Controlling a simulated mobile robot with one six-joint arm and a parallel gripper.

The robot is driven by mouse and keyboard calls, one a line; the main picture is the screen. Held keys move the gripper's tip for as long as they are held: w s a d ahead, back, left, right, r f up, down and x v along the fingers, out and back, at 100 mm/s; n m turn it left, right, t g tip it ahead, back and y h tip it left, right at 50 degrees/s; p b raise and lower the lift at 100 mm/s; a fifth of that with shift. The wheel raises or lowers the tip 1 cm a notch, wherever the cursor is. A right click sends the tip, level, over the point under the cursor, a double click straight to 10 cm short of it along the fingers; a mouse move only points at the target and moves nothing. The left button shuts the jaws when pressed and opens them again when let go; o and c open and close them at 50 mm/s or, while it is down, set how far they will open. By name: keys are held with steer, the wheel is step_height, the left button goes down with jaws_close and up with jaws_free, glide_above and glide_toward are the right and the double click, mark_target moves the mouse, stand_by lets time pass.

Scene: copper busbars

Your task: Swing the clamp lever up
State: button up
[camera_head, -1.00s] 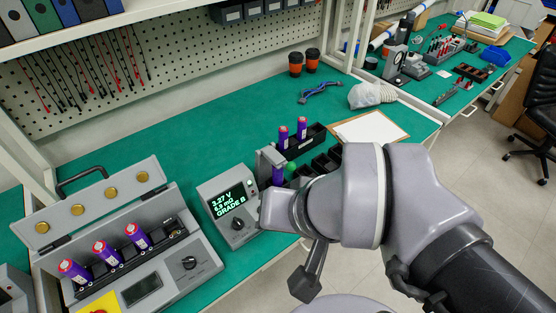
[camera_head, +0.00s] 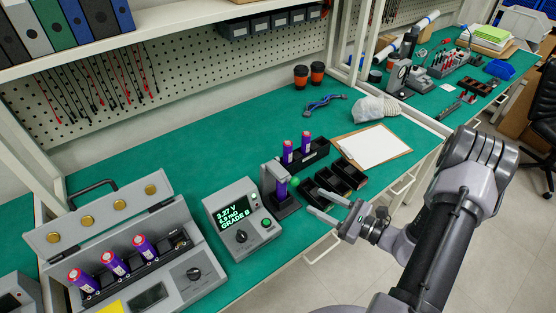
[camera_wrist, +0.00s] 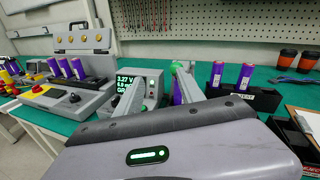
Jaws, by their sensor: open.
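The clamp fixture (camera_head: 269,178) is a grey upright stand beside the meter, with a purple cell (camera_head: 281,191) standing in it. A green knob (camera_head: 294,181), seemingly the end of the clamp lever, sticks out at its right side. In the wrist view the green knob (camera_wrist: 179,64) shows beyond the fingers, close to the right one. The lever's arm is too small to make out clearly. My gripper (camera_head: 316,201) is open and empty, to the right of and slightly below the knob, fingers pointing toward the fixture, apart from it.
The meter (camera_head: 238,217) reads GRADE B. Left of it is a grey charger (camera_head: 195,275) with a raised lid and several cells. Black bins (camera_head: 345,172) lie close behind my gripper. A rack (camera_head: 309,153) holds two cells. A clipboard (camera_head: 374,146) lies right.

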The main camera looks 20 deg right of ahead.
mark_target(286, 179)
step_height(286, 179, down, 3)
steer(key=d+m+t+h, duration=0.2)
steer(key=d+m, duration=0.1)
steer(key=b+x, duration=0.1)
steer(key=x, duration=0.7)
steer(key=b+x, duration=0.1)
steer(key=x, duration=0.8)
steer(key=shift+s+a+f+b, duration=0.15)
steer(key=shift+a+f+b, duration=0.1)
steer(key=shift+b, duration=0.1)
steer(key=shift+c, duration=0.3)
jaws_close()
steer(key=shift+d+r+h, duration=0.1)
steer(key=shift+h, duration=0.2)
